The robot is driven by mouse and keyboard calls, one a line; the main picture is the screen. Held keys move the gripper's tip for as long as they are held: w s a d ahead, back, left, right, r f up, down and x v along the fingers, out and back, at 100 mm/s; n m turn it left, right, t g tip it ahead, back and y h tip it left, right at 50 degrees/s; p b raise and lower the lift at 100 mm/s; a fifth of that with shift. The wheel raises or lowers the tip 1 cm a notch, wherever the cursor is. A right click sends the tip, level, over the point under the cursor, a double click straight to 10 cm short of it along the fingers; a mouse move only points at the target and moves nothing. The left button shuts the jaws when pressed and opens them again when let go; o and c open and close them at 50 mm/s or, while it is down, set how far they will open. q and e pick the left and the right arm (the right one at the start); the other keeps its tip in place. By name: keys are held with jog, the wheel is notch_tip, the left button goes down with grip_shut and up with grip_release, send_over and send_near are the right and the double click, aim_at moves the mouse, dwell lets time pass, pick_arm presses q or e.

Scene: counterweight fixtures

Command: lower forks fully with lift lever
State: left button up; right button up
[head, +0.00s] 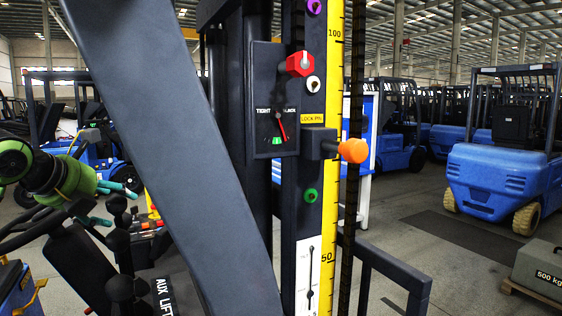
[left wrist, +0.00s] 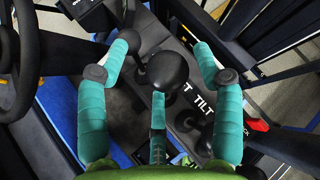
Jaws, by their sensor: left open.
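My left gripper (head: 112,203) reaches in from the left of the head view, over the forklift's levers. In the left wrist view its teal fingers (left wrist: 168,58) are spread apart, with a round black lever knob (left wrist: 168,70) between them. I cannot tell whether any finger touches the knob. Labels beside the levers read "LIFT" (head: 166,306) in the head view and "TILT" (left wrist: 202,104) in the left wrist view. Another black knob (head: 120,289) stands nearer in the head view. The forks are not identifiable. My right gripper is not in view.
A dark mast carries a yellow height scale (head: 332,100), a red knob (head: 299,64) and an orange lock-pin knob (head: 352,150). A steering wheel (left wrist: 18,60) is left of the gripper. A blue forklift (head: 500,175) and a 500 kg weight (head: 540,268) stand at right.

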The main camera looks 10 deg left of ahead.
pick_arm(q)
jog(key=p+v, duration=0.2)
jog(key=v, duration=0.8)
jog(key=shift+s+d, duration=0.15)
jog(key=shift+d, duration=0.05)
jog(key=shift+f, duration=0.1)
